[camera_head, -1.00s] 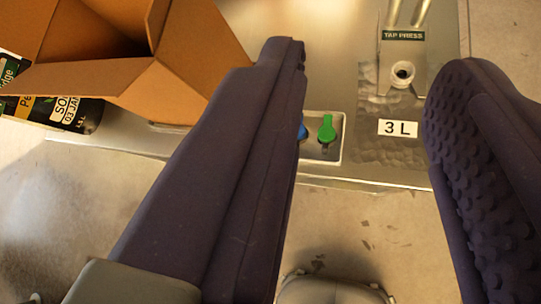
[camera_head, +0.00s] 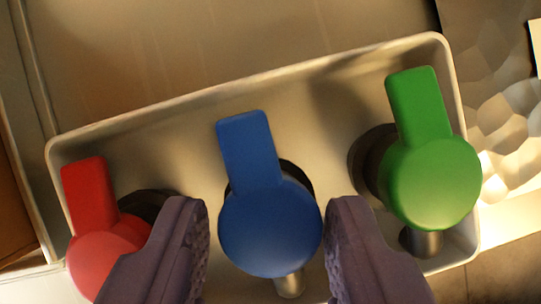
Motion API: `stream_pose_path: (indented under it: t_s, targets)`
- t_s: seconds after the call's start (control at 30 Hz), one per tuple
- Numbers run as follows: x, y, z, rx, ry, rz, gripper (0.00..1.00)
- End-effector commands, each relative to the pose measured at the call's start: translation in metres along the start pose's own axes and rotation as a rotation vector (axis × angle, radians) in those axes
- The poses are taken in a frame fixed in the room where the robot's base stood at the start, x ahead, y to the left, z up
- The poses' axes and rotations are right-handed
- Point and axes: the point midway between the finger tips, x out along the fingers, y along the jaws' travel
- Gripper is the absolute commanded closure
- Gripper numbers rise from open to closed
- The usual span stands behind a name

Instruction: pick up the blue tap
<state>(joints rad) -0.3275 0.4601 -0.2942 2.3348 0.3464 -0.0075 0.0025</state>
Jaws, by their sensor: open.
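The blue tap (camera_head: 268,225) has a round head with a flat lever pointing up and slightly left. It is the middle one of three taps in a pale tray (camera_head: 330,70). A metal spout shows below its head. My gripper (camera_head: 266,230) is open, with one dark finger on each side of the blue tap's round head. A narrow gap shows between the head and each finger, closer on the right. I cannot tell how deep the fingers reach beside it.
A red tap (camera_head: 100,240) stands on the left, its lower part partly covered by my left finger. A green tap (camera_head: 430,180) stands on the right, close to my right finger. The tray's raised rim surrounds them. Textured metal lies at the far right.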

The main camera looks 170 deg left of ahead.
Motion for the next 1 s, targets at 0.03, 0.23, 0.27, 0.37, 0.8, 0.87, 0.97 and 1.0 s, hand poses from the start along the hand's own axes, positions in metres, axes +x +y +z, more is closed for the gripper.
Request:
stream_pose_path:
  t_s: [0.03,0.23,0.27,0.37,0.8,0.87,0.97,1.0]
  targets:
    - [0.015,0.001,0.001,0.001,-0.001,0.001,0.57]
    - [0.032,0.000,0.000,0.000,-0.001,0.000,0.57]
    - [0.031,0.000,-0.001,-0.001,-0.001,-0.001,0.57]
    - [0.030,0.000,-0.001,-0.001,0.000,-0.001,0.57]
    - [0.026,0.000,-0.003,-0.001,0.001,-0.001,0.91]
    - [0.019,0.000,-0.006,-0.002,0.002,-0.001,0.91]
    - [-0.001,-0.001,-0.014,-0.002,0.003,-0.002,0.91]
    - [-0.010,-0.001,-0.018,-0.002,0.004,-0.002,0.91]
